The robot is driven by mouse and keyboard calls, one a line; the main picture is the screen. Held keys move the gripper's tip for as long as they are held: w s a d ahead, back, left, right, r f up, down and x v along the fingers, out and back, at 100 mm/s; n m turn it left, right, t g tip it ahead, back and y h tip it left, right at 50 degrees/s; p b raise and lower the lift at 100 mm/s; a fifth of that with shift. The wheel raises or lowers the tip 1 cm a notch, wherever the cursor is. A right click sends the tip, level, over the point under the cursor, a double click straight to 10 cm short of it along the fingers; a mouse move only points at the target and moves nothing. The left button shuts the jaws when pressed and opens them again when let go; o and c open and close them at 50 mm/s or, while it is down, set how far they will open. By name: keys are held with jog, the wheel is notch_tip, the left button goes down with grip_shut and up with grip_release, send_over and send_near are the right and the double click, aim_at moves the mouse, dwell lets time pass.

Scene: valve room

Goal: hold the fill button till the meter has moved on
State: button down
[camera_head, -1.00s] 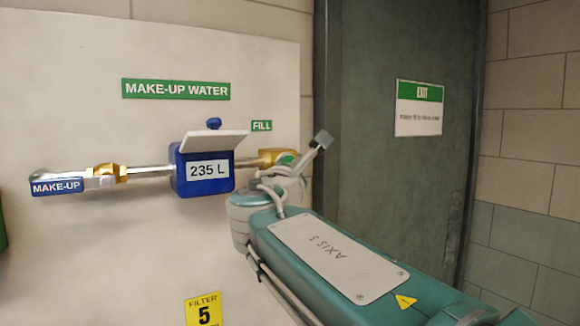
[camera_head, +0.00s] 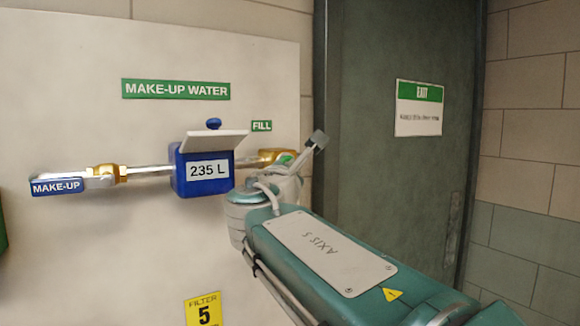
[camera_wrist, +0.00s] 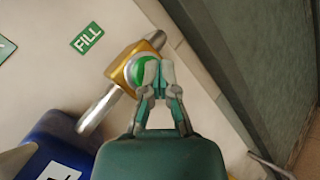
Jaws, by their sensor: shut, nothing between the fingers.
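The green fill button (camera_wrist: 140,68) sits in a brass fitting (camera_wrist: 125,75) on a pipe, beside the green FILL label (camera_wrist: 88,38). In the head view the brass fitting (camera_head: 272,155) is partly hidden by my wrist. My gripper (camera_wrist: 154,72) is shut and empty, its fingertips in front of the button and covering its right part. I cannot tell whether they touch or press it. The blue meter (camera_head: 180,172) with a raised pale lid reads 235 L in the head view; only a corner of it shows in the wrist view.
A MAKE-UP WATER sign (camera_head: 175,89) is on the white panel above the pipe. A MAKE-UP tag (camera_head: 56,187) is at the pipe's left end. A yellow FILTER 5 label (camera_head: 204,309) is below. A grey-green door (camera_head: 395,180) with an EXIT sign (camera_head: 419,108) stands right of the panel.

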dwell(0.7)
jog(key=shift+s+d, duration=0.55)
jog(key=shift+s, duration=0.25)
jog(key=s+d, duration=0.2)
jog(key=s, duration=0.2)
jog(key=shift+s+d, duration=0.1)
jog(key=shift+d, duration=0.3)
